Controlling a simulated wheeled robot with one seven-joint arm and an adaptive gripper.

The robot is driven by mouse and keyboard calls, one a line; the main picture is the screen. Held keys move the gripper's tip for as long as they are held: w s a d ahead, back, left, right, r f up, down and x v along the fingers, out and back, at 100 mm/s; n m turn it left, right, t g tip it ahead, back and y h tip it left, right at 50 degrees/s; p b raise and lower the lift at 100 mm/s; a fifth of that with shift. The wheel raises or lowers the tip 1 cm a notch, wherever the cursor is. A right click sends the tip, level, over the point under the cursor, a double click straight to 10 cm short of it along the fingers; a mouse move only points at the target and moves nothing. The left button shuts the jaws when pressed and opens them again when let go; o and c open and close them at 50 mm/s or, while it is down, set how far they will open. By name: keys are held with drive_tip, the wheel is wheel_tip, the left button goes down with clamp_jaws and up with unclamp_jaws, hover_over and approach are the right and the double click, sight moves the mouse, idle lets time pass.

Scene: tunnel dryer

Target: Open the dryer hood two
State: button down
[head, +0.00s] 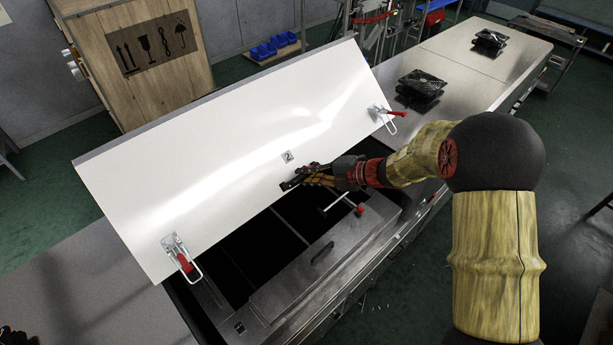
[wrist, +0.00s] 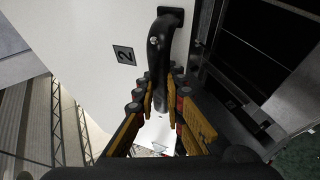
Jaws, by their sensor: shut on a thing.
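The white dryer hood (head: 215,150) with the number 2 label (head: 287,156) is tilted up, its front edge raised above the dark dryer opening (head: 270,235). My gripper (head: 300,179) is at the middle of the hood's lower edge, shut on its black handle. In the wrist view the black handle (wrist: 158,50) runs between the fingers of my gripper (wrist: 160,95). The number 2 label (wrist: 123,55) shows beside the handle. The fingers hide part of the handle.
Red-handled latches hang at the hood's left (head: 181,257) and right (head: 388,117) corners. A lower lid with a grey handle (head: 322,252) lies in front of the opening. Black stacked objects (head: 422,85) stand on the steel top behind. A wooden crate (head: 135,60) stands at the back left.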

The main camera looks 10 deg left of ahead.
drive_tip(key=c, duration=2)
unclamp_jaws()
drive_tip(key=shift+o, duration=0.8)
drive_tip(key=v, duration=1.2)
